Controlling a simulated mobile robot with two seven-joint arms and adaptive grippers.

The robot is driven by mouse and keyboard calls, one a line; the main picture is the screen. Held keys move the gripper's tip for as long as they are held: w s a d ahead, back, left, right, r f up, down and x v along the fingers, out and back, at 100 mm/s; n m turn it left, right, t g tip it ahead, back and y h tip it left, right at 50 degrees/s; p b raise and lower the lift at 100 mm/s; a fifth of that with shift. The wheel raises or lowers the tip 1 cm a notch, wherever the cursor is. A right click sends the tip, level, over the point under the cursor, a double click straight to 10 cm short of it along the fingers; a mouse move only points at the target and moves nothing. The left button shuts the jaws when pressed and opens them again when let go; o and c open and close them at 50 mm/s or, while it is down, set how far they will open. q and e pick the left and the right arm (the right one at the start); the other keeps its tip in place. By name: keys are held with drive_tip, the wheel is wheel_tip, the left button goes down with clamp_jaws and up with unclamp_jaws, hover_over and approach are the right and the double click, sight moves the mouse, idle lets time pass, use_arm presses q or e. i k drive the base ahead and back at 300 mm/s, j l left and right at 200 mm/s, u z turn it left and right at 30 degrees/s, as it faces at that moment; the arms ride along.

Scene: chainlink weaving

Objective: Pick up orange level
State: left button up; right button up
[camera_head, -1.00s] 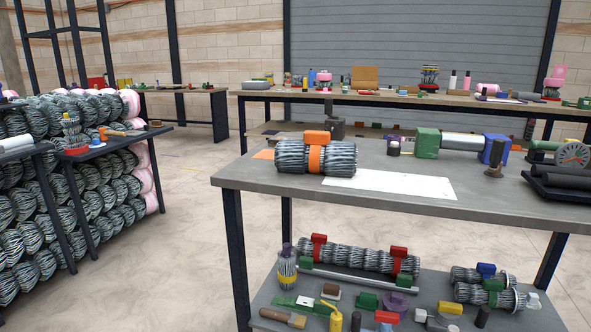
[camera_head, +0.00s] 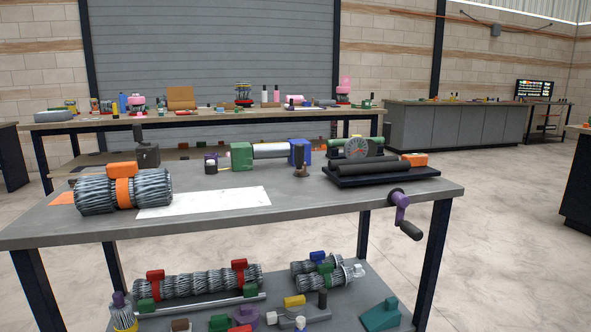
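Several orange things lie on the grey workbench (camera_head: 330,200), and I cannot tell for certain which is the level. An orange block (camera_head: 414,160) sits at the right, beside the dark rollers. Another orange block (camera_head: 122,169) sits on top of a wire mesh roll (camera_head: 152,190) at the left, above an orange band around the roll. A flat orange piece (camera_head: 62,198) lies on the bench left of the roll. Neither of my grippers is in view.
A white sheet (camera_head: 205,201) lies on the bench. A purple crank (camera_head: 399,205) sticks out from the front right edge. The lower shelf is crowded. Open floor (camera_head: 500,240) lies to the right.

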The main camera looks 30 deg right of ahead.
sight(416, 160)
drive_tip(key=z, duration=1.2)
